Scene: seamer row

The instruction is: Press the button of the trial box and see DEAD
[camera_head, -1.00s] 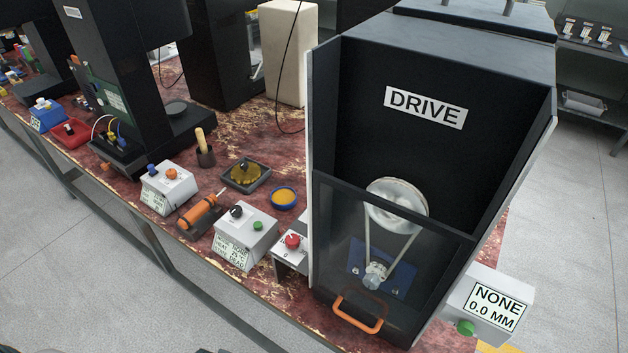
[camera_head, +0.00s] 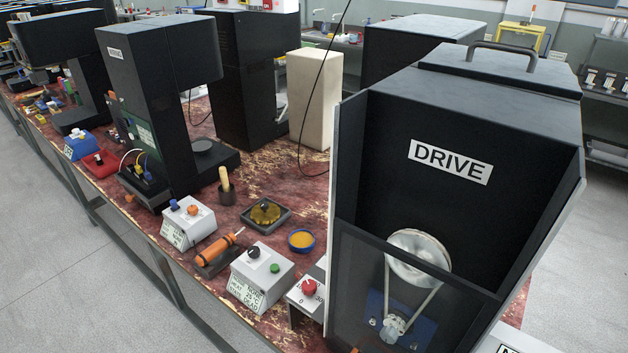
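No box in view carries a readable "trial" name. A white box (camera_head: 262,275) with a black knob (camera_head: 254,252) and a green button (camera_head: 275,268) stands at the table's front edge, left of the DRIVE cabinet (camera_head: 450,120). Its front label (camera_head: 245,291) has several lines, too small to read surely. At the bottom right, only the corner of another white sign (camera_head: 506,348) shows, with the start of a word; the rest of its box is cut off. Neither of my grippers is in view.
Left of the white box lie an orange tool (camera_head: 219,249) in a holder and another white box (camera_head: 188,222) with blue and orange knobs. A red knob (camera_head: 309,287) sits on a unit beside the cabinet. Tall black machines (camera_head: 150,100) stand behind. The floor in front is clear.

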